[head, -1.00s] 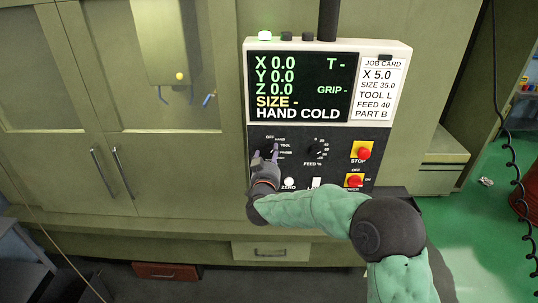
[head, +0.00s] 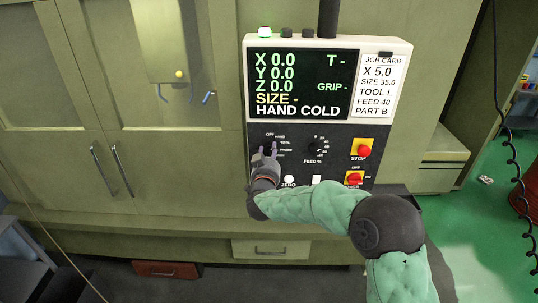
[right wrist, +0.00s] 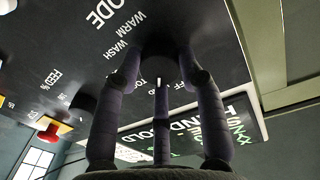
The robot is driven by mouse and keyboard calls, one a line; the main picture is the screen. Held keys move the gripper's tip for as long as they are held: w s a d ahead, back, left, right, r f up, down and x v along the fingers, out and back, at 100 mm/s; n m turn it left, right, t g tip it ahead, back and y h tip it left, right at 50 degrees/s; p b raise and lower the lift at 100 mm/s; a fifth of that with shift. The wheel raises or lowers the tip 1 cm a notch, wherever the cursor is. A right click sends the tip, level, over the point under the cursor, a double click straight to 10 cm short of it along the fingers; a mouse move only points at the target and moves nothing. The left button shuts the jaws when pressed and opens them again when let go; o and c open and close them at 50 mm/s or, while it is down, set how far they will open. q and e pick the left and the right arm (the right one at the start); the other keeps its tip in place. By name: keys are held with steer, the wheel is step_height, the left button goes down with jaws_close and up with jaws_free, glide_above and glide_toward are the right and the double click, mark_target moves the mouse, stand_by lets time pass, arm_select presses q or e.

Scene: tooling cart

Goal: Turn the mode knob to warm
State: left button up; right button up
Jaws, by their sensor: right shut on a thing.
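The dark round mode knob (right wrist: 160,62) is on the black control panel (head: 338,135), in the middle of the right wrist view. The purple-grey fingers of my right gripper (right wrist: 160,75) are closed around it. A white mark on its side points between partly hidden labels, "TO…" and "…FF". The printed words WARM (right wrist: 131,22) and WASH (right wrist: 128,46) show beside the knob. In the head view my right gripper (head: 267,150) covers the knob at the panel's left. The display (head: 302,85) reads HAND COLD. My left gripper is not in view.
To the right of the knob are a FEED % dial (head: 315,146), a red STOP button (head: 363,151) and a red switch (head: 354,178) on yellow plates. A job card (head: 380,92) hangs beside the display.

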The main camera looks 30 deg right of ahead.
steer(key=m+b, duration=0.7)
steer(key=shift+y+b, duration=0.3)
steer(key=m+b, duration=0.5)
steer(key=m, duration=0.1)
steer(key=shift+d+b, duration=0.1)
steer(key=shift+b, duration=0.2)
steer(key=m+b, duration=0.3)
steer(key=shift+s+m+y, duration=0.1)
steer(key=shift+m+y, duration=0.2)
steer(key=m+b, duration=0.6)
steer(key=shift+f+m+y, duration=0.1)
steer(key=shift+m+y, duration=0.2)
steer(key=shift+y, duration=0.1)
steer(key=shift+m+t+b, duration=0.3)
steer(key=shift+m+b, duration=1.5)
steer(key=shift+m, duration=0.1)
